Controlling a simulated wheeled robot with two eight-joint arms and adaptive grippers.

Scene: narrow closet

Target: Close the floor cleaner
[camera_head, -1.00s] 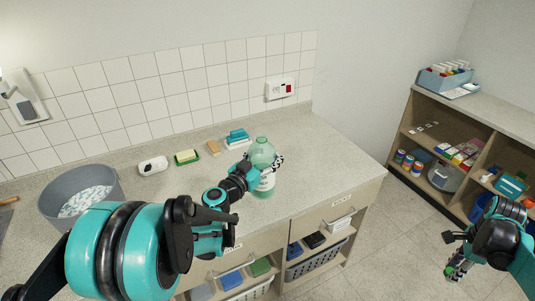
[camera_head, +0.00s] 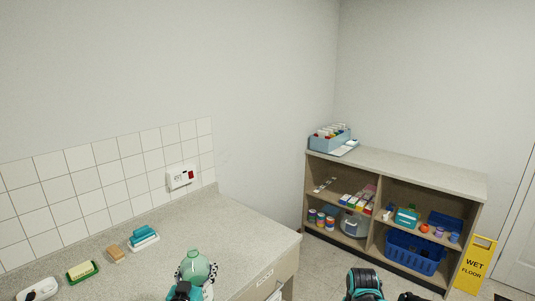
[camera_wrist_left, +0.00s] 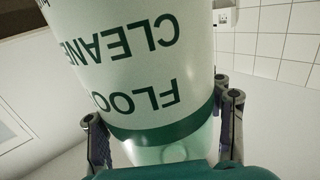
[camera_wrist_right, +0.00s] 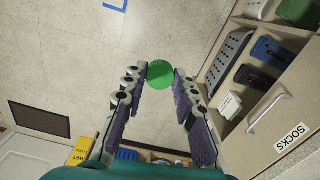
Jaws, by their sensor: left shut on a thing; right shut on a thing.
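The floor cleaner is a pale green bottle (camera_head: 195,266) near the counter's front edge, at the bottom of the head view. Its label reads FLOOR CLEANER, upside down in the left wrist view (camera_wrist_left: 125,45). My left gripper (camera_wrist_left: 163,108) is shut around the bottle, a finger on each side. The bottle's mouth is too small to make out. My right gripper (camera_wrist_right: 160,76) is shut on a round green cap (camera_wrist_right: 160,73) at its fingertips, over the floor and away from the bottle. In the head view the right fingers are out of frame.
A SOCKS drawer (camera_wrist_right: 285,125) is right of my right gripper.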

